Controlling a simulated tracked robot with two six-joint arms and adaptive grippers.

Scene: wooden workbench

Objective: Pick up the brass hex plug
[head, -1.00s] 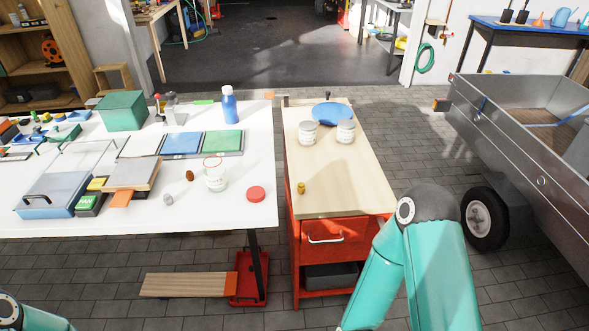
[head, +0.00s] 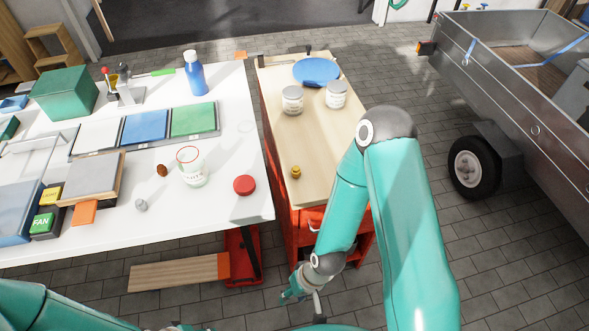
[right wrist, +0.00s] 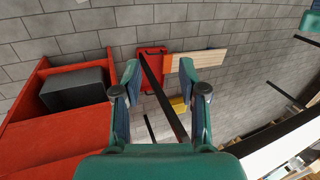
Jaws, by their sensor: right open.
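The brass hex plug (head: 296,172) is a small gold-coloured piece on the wooden top (head: 315,140) of the red cabinet, near its front left edge. My right gripper (head: 291,295) hangs low in front of the cabinet, below the top and well apart from the plug. In the right wrist view its two fingers (right wrist: 160,78) are spread, with nothing between them, and the plug does not show there. Part of my left arm shows at the lower left of the head view; its gripper does not show.
Two lidded jars (head: 292,100) and a blue plate (head: 316,72) stand farther back on the cabinet. The white table (head: 215,225) is close on the left, with a red lid (head: 244,185) and a glass jar (head: 193,172). A metal trailer (head: 510,90) stands to the right.

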